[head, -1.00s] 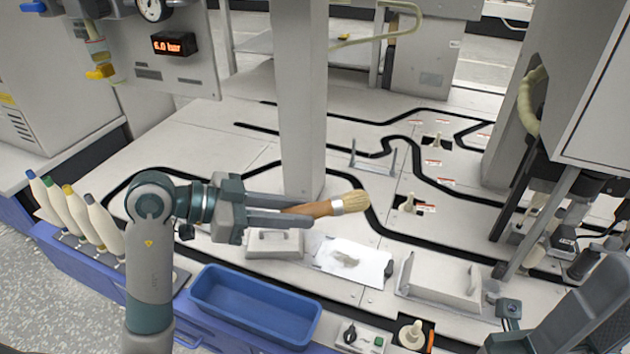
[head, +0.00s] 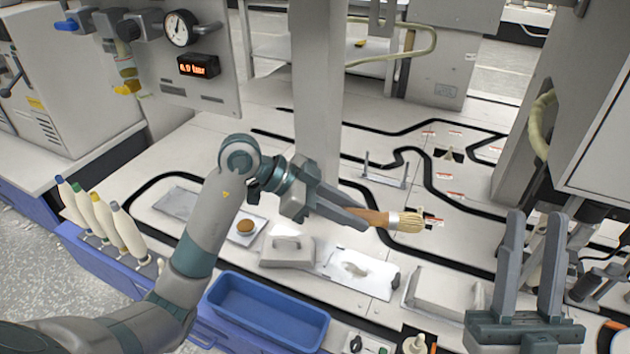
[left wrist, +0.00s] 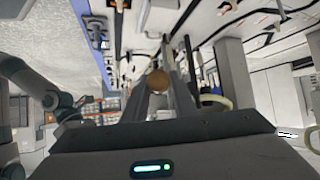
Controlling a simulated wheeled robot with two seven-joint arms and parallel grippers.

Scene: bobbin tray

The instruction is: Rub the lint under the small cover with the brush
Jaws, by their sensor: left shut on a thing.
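My left gripper (head: 362,219) is shut on the wooden handle of a brush (head: 408,222). The brush is nearly level, its pale bristles pointing right, above the bench. In the left wrist view the round handle end (left wrist: 159,81) sits between the fingers. A low grey cover with a handle (head: 287,250) stands on the bench below and left of the brush. Beside it, a bright white plate (head: 382,281) lies open with a small greyish lint patch (head: 355,269) on it. The bristles are apart from the lint. My right gripper (head: 535,225) is open and empty at the right.
A larger grey cover or bracket (head: 440,295) stands right of the plate. A blue tray (head: 268,310) is at the front edge. A grey post (head: 317,100) rises behind my left gripper. Several bottles (head: 128,230) stand at left. A small plate with a brown disc (head: 245,227) lies nearby.

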